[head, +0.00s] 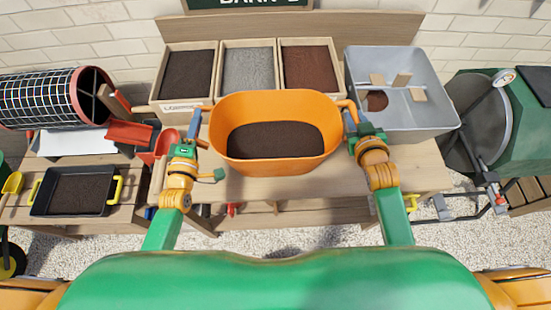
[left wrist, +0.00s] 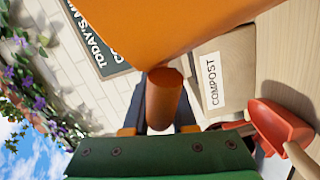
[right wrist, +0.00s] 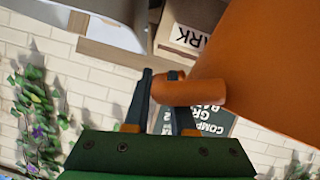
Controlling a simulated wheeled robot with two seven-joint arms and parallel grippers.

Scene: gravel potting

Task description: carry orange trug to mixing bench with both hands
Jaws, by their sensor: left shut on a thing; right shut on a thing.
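The orange trug (head: 273,160) holds dark soil and is at the middle of the wooden mixing bench (head: 300,187), in front of the bins. I cannot tell whether its base touches the bench top. My left gripper (head: 194,130) is shut on the trug's left handle, which shows in the left wrist view (left wrist: 163,97). My right gripper (head: 354,122) is shut on the right handle, which shows in the right wrist view (right wrist: 190,92). The trug looks about level.
Behind the trug stand wooden bins of compost (head: 188,75), grey gravel (head: 248,70) and reddish bark (head: 309,68). A grey tub (head: 418,122) is close at right. Red scoops (head: 165,144) lie at left, near a mesh drum (head: 45,98) and a black tray (head: 76,193).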

